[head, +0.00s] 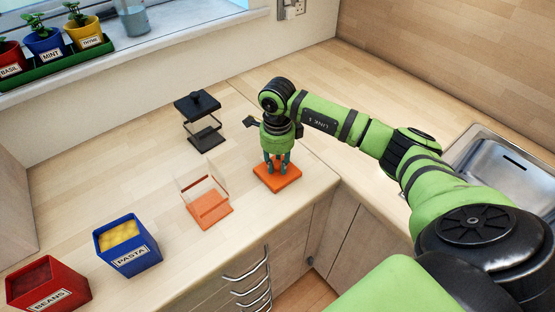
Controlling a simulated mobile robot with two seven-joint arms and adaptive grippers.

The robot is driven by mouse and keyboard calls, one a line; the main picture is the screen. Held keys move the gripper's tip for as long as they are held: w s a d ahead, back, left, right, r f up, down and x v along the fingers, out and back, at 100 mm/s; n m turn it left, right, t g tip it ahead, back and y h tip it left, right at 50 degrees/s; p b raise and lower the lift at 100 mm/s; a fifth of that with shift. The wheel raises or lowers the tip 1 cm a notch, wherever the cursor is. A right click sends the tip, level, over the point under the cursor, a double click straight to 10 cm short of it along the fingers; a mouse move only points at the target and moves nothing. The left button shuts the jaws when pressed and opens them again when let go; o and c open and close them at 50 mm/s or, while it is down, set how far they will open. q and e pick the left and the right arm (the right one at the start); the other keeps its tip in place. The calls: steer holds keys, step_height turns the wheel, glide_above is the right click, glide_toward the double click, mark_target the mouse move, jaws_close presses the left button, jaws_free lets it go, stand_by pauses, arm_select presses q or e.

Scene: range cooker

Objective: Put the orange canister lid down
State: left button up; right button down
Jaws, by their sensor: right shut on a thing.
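The orange canister lid (279,180) is a flat orange square near the front corner of the wooden counter. My right gripper (276,168) points straight down over it with its fingers at the middle of the lid, shut on it; the gripped part is mostly hidden by the fingers. The lid looks level and at or close to the counter top; I cannot tell whether it touches. A clear canister with an orange base (210,209) stands open just left of the lid. My left gripper is not in view.
A clear canister with a black lid (198,106) stands behind. The blue PASTA box (131,255) and red BEANS box (50,291) are at the front left. A sink (507,172) is at the right. Bare counter lies behind the lid.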

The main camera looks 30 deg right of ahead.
mark_target(277, 163)
steer(key=shift+f, duration=0.2)
steer(key=c, duration=1)
jaws_free()
steer(key=shift+c, duration=0.2)
steer(key=shift+r, duration=0.1)
steer(key=shift+r, duration=0.55)
step_height(277, 163, up, 11)
steer(key=b, duration=0.3)
